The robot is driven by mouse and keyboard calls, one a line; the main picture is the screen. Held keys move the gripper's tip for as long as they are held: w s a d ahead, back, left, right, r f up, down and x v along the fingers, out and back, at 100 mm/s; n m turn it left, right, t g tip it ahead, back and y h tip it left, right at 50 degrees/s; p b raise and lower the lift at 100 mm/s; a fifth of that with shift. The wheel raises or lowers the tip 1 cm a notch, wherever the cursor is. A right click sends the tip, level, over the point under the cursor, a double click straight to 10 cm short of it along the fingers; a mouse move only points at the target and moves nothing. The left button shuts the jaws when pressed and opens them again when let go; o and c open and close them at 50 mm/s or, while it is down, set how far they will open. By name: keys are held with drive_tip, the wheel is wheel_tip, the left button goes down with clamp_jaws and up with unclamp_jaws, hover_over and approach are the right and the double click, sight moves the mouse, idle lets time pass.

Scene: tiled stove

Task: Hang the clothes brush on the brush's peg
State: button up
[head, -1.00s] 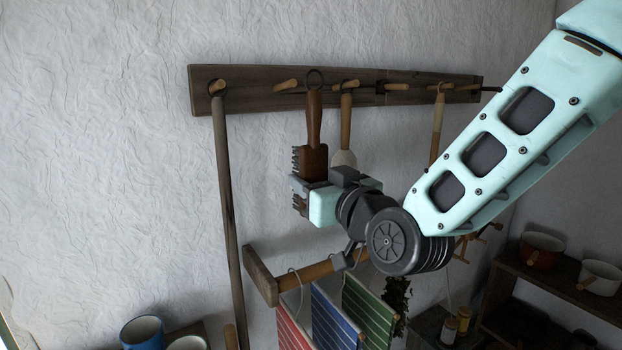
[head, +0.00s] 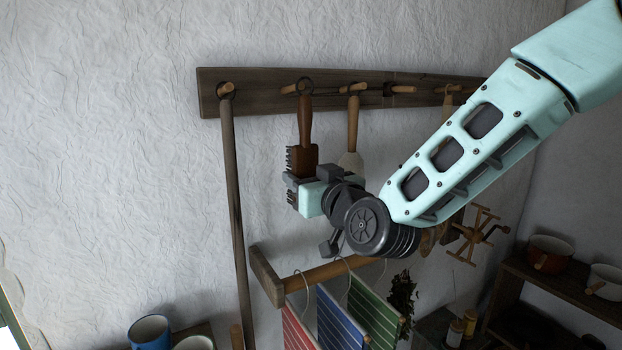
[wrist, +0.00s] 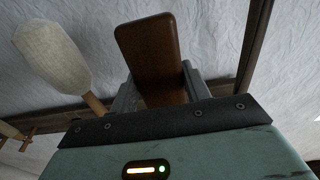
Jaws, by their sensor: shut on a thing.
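The clothes brush (head: 304,157) has a dark brown wooden body, black bristles facing left and a ring at its top. It hangs upright, handle up, in front of the peg board. Its ring (head: 305,86) overlaps the right end of the brush's peg (head: 290,88) in the head view; I cannot tell whether it is around the peg or in front of it. My gripper (head: 303,186) is shut on the lower body of the brush. In the wrist view the brush's wooden back (wrist: 150,48) stands between the fingers.
The dark peg board (head: 260,102) runs along the white wall. A long-handled tool (head: 233,200) hangs left of the brush, and a pale-headed spoon-like tool (head: 352,130) hangs close on its right. A wooden rail (head: 325,272) with striped towels (head: 340,320) is below.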

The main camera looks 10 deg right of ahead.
drive_tip(key=shift+p+x, duration=0.65)
drive_tip(key=shift+x, duration=1.55)
drive_tip(key=shift+w+a+f+b, duration=0.2)
drive_tip(key=shift+w+f+b, duration=0.3)
drive_tip(key=shift+b, duration=0.4)
drive_tip(key=shift+w+r, duration=0.15)
drive_tip(key=o, duration=1.1)
